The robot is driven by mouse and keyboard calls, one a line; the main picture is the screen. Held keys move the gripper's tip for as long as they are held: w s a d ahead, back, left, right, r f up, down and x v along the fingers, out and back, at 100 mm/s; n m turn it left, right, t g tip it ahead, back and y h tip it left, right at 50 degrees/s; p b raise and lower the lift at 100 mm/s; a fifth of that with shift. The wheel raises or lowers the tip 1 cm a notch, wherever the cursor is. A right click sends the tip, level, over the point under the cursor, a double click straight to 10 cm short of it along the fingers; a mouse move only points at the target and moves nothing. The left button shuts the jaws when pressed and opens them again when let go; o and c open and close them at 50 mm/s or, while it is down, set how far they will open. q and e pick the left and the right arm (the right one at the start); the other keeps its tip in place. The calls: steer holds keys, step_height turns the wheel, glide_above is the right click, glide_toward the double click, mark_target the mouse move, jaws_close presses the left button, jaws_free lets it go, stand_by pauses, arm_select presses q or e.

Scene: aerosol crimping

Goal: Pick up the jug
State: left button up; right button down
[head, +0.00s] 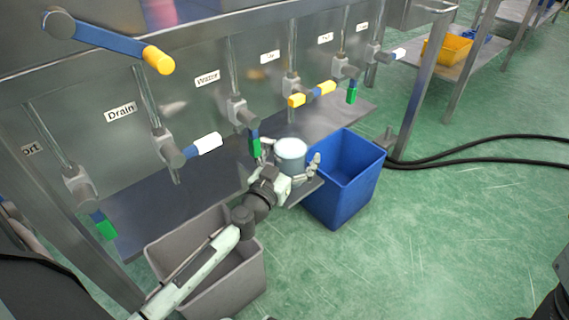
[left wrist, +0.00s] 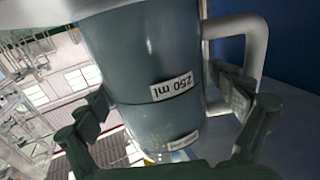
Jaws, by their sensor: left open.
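The jug (head: 291,158) is a grey-blue cylinder with a pale top. It stands at the front edge of the low metal shelf, just left of the blue bin. In the left wrist view the jug (left wrist: 145,60) fills the middle, with a "250 ml" label upside down and a pale handle (left wrist: 257,45) on its right. My left gripper (head: 291,164) is open, with one finger on each side of the jug. In the left wrist view the right finger is close to the handle's base; contact cannot be told. My right gripper is not in view.
A blue bin (head: 371,180) stands right of the jug and a grey bin (head: 165,252) stands below my left arm. The metal panel above the shelf (head: 200,190) carries several valves with coloured handles. Black hoses (head: 470,145) lie on the green floor at right.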

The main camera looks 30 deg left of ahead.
arm_select(q)
steer(key=shift+w+r, duration=0.1)
steer(key=shift+w, duration=0.5)
steer(key=c, duration=1.9)
steer(key=shift+c, duration=0.2)
steer(key=shift+r, duration=0.1)
steer(key=shift+c, duration=0.6)
